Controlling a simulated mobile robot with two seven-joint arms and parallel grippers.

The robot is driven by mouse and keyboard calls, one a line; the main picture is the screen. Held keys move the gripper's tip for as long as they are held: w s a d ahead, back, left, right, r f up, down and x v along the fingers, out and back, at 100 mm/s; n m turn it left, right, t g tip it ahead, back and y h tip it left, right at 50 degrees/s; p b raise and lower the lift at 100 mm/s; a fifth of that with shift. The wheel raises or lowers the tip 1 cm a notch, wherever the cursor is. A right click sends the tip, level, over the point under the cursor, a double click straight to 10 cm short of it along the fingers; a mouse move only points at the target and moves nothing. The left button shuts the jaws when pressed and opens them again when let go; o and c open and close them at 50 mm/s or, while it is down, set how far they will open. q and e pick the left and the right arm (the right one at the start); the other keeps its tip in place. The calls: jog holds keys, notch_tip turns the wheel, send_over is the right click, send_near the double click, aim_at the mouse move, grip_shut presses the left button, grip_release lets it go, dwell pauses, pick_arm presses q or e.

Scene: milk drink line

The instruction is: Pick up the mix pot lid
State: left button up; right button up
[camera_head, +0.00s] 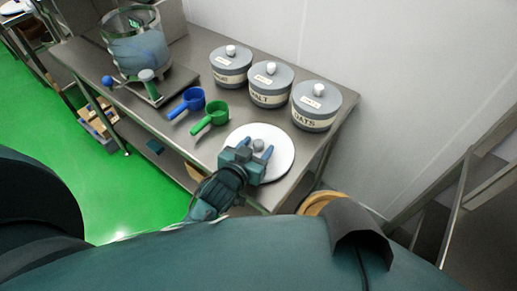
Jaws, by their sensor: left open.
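The mix pot lid (283,167) is a white round disc with a grey knob, lying flat on the metal table near its right end. My left gripper (256,150) is over the lid, with its two blue fingertips open on either side of the grey knob (259,145). I cannot tell whether the fingers touch the knob. The gripper body hides the lid's near left part. A clear glass pot (137,45) with pale bluish contents stands at the table's far left. My right gripper is not in view.
Three grey lidded canisters stand behind the lid, including one labelled OATS (315,108) and one labelled MALT (269,85). A green scoop (214,114) and a blue scoop (190,101) lie left of the lid. The metal table (178,143) is bare at its front edge.

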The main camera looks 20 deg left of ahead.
pick_arm(q)
jog(key=shift+c, duration=0.4)
grip_shut()
jog(key=shift+r, duration=0.1)
